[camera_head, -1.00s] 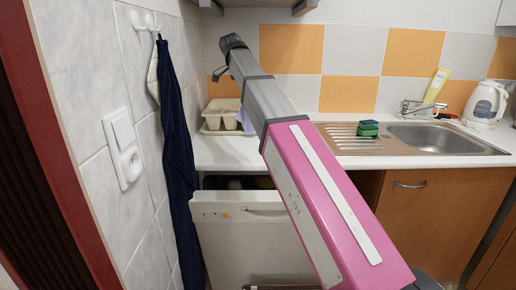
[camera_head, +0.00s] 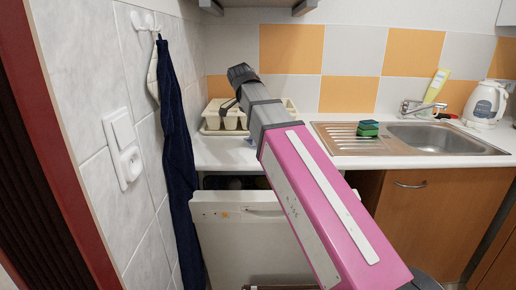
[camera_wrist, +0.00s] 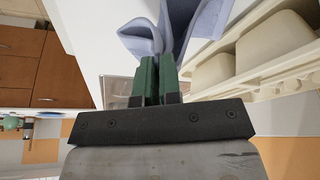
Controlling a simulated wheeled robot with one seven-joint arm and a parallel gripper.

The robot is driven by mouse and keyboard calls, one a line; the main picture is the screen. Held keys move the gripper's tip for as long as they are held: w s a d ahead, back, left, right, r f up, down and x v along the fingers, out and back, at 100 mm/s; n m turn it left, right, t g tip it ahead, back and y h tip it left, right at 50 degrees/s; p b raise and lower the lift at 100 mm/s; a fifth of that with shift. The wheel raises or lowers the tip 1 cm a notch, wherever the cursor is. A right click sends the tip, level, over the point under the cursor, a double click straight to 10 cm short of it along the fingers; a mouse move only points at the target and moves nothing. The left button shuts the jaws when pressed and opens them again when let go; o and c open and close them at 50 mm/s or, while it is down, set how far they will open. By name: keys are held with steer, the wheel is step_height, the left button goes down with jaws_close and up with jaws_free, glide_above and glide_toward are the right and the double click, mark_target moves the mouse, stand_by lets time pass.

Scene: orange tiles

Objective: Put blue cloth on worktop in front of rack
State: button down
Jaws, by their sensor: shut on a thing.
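My gripper (camera_wrist: 157,70) is shut on the blue cloth (camera_wrist: 195,25) in the wrist view, with its green fingers close together. The pale blue cloth hangs in loose folds beyond the fingertips. The cream rack (camera_wrist: 262,45) lies to the right of the fingers there. In the head view, the rack (camera_head: 213,116) stands on the white worktop (camera_head: 215,155) by the back wall. My arm crosses in front of the rack and hides part of it. A small bit of cloth may show beside the arm; the rest is hidden, and contact with the worktop cannot be told.
A steel sink (camera_head: 440,138) with green sponges (camera_head: 367,128) on its drainer is to the right. A white kettle (camera_head: 487,104) stands farther right. A dark blue towel (camera_head: 178,150) hangs at left. A white appliance door (camera_head: 240,225) is tipped open under the worktop.

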steer(key=s+d+f, duration=0.1)
steer(key=s+f, duration=0.1)
steer(key=s, duration=0.1)
steer(key=s+d+f, duration=0.1)
steer(key=s+f, duration=0.2)
steer(key=s+d+f, duration=0.1)
steer(key=s+f, duration=0.2)
steer(key=shift+s, duration=0.1)
steer(key=c, duration=0.9)
jaws_free()
steer(key=shift+r, duration=0.1)
steer(key=shift+s+r+p, duration=0.2)
steer(key=shift+r+p, duration=0.3)
steer(key=shift+s+d+r, duration=0.2)
steer(key=shift+s+r, duration=0.4)
steer(key=shift+r, duration=0.9)
steer(key=shift+s+d+r, duration=0.2)
steer(key=shift+s+r, duration=0.4)
steer(key=shift+r, duration=0.85)
steer(key=shift+s+d+r, duration=0.2)
steer(key=shift+s+r, duration=0.4)
steer(key=shift+r, duration=0.9)
